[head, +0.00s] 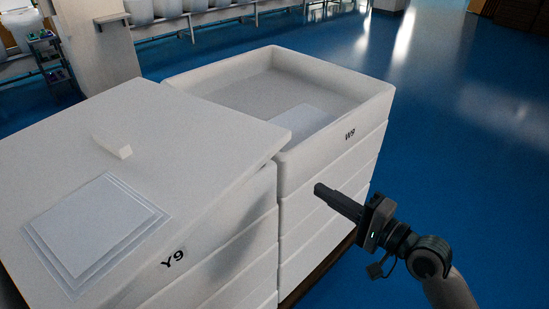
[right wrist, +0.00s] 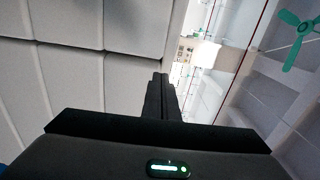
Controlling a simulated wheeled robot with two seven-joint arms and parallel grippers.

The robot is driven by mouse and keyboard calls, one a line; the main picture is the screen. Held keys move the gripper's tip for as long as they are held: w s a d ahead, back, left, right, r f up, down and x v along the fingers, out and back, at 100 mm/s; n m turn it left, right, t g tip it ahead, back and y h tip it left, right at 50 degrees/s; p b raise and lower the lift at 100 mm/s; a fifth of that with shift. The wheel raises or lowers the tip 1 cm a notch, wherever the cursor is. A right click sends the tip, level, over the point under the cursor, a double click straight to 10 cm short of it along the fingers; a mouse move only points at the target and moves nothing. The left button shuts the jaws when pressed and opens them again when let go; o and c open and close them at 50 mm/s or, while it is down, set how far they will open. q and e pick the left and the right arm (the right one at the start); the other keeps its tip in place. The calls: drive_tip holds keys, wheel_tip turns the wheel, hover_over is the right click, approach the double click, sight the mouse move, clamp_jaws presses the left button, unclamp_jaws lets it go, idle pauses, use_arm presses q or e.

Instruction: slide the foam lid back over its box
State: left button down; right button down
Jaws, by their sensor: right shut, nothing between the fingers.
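The foam lid (head: 185,125) is a flat white slab lying on top of the left stack of white foam boxes, marked Y9 (head: 172,259). Its right corner reaches to the near edge of the right stack. The top box of the right stack, marked W9 (head: 350,134), is open, and a pale flat piece (head: 300,121) shows inside it. My right gripper (head: 319,190) is shut and empty, in front of the right stack's near side and below the box rim. Its shut fingers show in the right wrist view (right wrist: 161,85) beside the stacked box walls. My left gripper is not in view.
A small white block (head: 116,147) and several thin white sheets (head: 94,229) lie on the left stack's top. A pale pillar (head: 97,40) and a shelf (head: 48,62) stand behind at the left. Blue floor (head: 455,150) is clear to the right.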

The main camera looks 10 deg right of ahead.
sight(262, 162)
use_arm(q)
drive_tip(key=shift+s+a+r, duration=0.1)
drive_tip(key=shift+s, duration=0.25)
use_arm(e)
drive_tip(key=shift+s+a+r+y, duration=0.15)
drive_tip(key=shift+s+r, duration=0.05)
drive_tip(key=shift+r, duration=0.35)
drive_tip(key=shift+s+a+r+y, duration=0.15)
drive_tip(key=shift+s+r, duration=0.05)
drive_tip(key=shift+r, duration=0.35)
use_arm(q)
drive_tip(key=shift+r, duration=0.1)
use_arm(e)
drive_tip(key=shift+w, duration=0.1)
